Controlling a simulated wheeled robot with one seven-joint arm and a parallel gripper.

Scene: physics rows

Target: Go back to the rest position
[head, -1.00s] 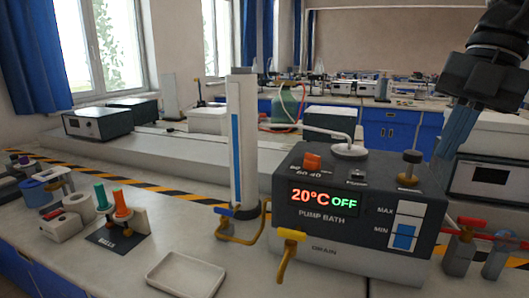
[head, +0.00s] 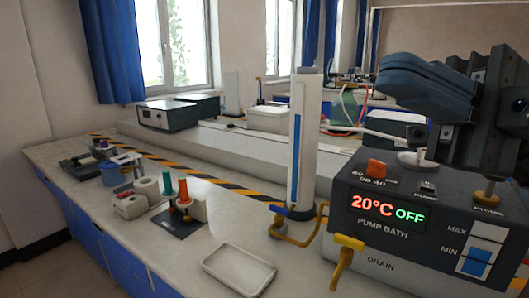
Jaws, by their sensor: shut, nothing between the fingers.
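My gripper (head: 392,92) is at the upper right of the head view, raised above the pump bath. Its dark fingers point left and lie together, with nothing seen between them. The pump bath (head: 420,225) is a dark box with a display reading 20°C OFF, an orange knob (head: 377,168) and a yellow drain tap (head: 345,258). My gripper and wrist are in front of part of the background behind the bath.
A tall white column with a blue strip (head: 304,145) stands left of the bath. An empty white tray (head: 238,270) lies at the bench front. Green and orange pegs (head: 175,192) and small items stand further left. A raised ledge with instruments runs behind the striped tape.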

